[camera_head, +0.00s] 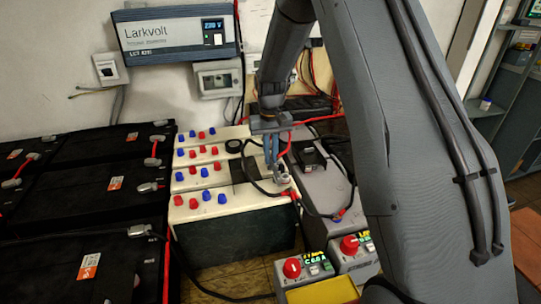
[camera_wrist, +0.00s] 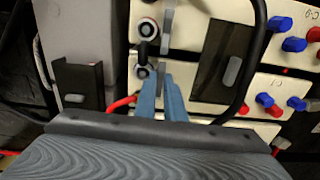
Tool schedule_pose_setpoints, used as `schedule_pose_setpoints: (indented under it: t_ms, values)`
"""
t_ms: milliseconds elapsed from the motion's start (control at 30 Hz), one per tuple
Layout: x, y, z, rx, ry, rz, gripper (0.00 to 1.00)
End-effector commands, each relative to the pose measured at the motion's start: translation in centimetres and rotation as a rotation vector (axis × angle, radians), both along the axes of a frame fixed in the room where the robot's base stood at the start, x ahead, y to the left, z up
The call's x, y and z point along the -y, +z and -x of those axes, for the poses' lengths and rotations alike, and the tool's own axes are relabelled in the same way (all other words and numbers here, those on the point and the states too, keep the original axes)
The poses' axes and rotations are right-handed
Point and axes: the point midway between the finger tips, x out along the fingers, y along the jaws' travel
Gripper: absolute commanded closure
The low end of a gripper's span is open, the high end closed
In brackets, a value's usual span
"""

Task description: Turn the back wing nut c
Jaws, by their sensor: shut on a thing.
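My gripper (camera_wrist: 160,80) has blue fingers that point at the terminal end of the cream batteries. It is shut on the back wing nut, which the fingertips mostly hide. A round terminal (camera_wrist: 142,71) shows right beside the fingertips in the wrist view. A second, front terminal with a grey fitting (camera_wrist: 148,28) sits above it there. In the head view my gripper (camera_head: 272,160) reaches down from above between the black cables, and the front grey fitting (camera_head: 281,175) shows just below it. How far the held nut is turned cannot be seen.
Cream batteries (camera_head: 235,203) with red and blue caps lie left of my gripper. Black cables (camera_head: 262,187) loop close around it. A grey battery (camera_head: 320,185) stands to the right. Boxes with red knobs (camera_head: 291,267) stand in front. Black batteries (camera_head: 85,250) fill the left.

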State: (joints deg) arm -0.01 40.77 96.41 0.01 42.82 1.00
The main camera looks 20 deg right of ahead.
Motion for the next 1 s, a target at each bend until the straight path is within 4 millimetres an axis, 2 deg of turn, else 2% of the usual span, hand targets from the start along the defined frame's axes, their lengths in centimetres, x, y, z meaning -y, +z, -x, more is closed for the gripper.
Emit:
schedule_pose_setpoints:
  t_ms: [367,1000]
  values:
    - [0.02,0.12,-0.03,0.0,-0.208,0.0,1.0]
    - [0.04,0.18,-0.11,0.002,-0.813,0.0,1.0]
